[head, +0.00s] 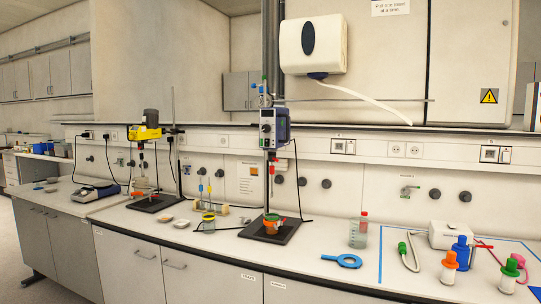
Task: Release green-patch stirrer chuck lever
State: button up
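Two overhead stirrers stand on the bench. The nearer one has a grey and blue motor head (274,128) on a dark upright, above a black base plate (287,232). An orange-red cup (272,224) with some green stands on that plate. Small red parts show below this head, but they are too small to tell as a chuck lever. The other stirrer, farther left, has a yellow motor head (145,132) over another black base plate (153,203). I cannot make out for certain which stirrer carries the green patch. My gripper is not in view.
Orange-topped (449,262) and green-topped (509,272) bottles stand at right with a blue bottle (460,251). A hot plate (96,193) is at left. The bench front between stirrer and ring is clear.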

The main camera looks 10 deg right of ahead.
aim_at(272, 156)
jog(key=u, duration=0.7)
jog(key=i, duration=1.5)
jog(key=u, duration=0.25)
